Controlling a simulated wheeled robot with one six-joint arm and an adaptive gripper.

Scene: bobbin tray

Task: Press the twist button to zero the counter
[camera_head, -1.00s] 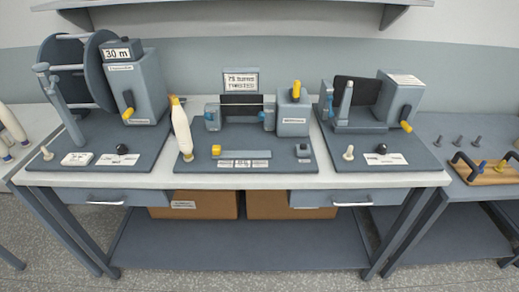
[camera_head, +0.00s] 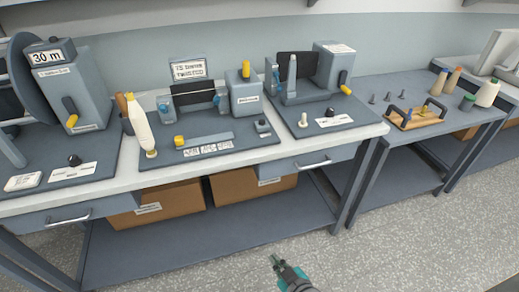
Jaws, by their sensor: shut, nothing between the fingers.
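The twist station sits on the middle dark board (camera_head: 224,154) of the workbench, with a sign (camera_head: 188,69) behind it whose small text seems to include "TWISTED". A clamp unit with a grey box (camera_head: 244,95) and yellow handle stands on it. A yellow knob (camera_head: 179,140) is at the board's front left, and a small grey button block (camera_head: 263,127) is at its right. I cannot tell for certain which is the twist button. My gripper (camera_head: 276,262) is shut and empty, low in front of the bench, well apart from the board.
A reel station with a "30 m" box (camera_head: 73,85) is left; another cranked station (camera_head: 333,65) is right. A side table (camera_head: 388,122) holds a wooden tray (camera_head: 415,118). Floor (camera_head: 400,250) ahead is open.

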